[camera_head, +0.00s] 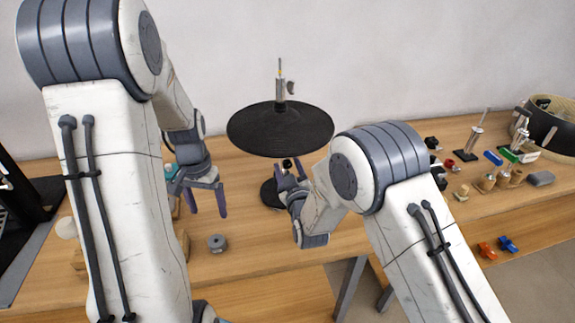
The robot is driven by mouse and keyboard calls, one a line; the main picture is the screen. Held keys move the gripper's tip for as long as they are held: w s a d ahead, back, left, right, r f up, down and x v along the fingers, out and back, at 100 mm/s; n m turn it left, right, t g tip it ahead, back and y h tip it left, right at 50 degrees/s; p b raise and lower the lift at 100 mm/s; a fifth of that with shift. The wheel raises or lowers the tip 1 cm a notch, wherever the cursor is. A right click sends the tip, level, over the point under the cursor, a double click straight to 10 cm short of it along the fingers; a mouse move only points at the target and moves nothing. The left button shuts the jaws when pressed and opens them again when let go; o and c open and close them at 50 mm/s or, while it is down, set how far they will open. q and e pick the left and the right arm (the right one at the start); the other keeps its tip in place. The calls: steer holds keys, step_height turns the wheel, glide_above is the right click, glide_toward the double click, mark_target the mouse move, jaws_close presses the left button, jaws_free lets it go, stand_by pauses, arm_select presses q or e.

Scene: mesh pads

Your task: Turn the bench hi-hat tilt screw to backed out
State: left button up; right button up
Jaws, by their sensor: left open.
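The bench hi-hat has a wide black cymbal (255,130) with a silver rod and clutch (280,88) above it, and a dark round base (268,194) on the bench. A small dark knob (287,163) shows just under the cymbal; it may be the tilt screw. My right gripper (289,170) is under the cymbal with its fingers on either side of the knob. I cannot tell whether they touch it. My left gripper (207,203) is open and empty, left of the hi-hat and pointing down. My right arm partly hides the stand.
A grey ring-shaped part (217,243) lies on the wooden bench (240,265) near the front. Several small parts, another small stand (470,145) and a round drum-like object (552,125) are at right. A black frame (25,215) stands at far left.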

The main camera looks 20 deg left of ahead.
steer(key=shift+d+r, duration=0.1)
steer(key=shift+r, duration=0.1)
steer(key=v, duration=0.8)
steer(key=shift+f, duration=0.15)
steer(key=shift+s, duration=0.1)
steer(key=w+a+m, duration=0.1)
steer(key=w, duration=0.1)
steer(key=w+a+m, duration=0.3)
steer(key=w+m, duration=0.1)
steer(key=w, duration=0.1)
steer(key=shift+a+r, duration=0.2)
steer(key=shift+r, duration=0.05)
stand_by(0.6)
jaws_close()
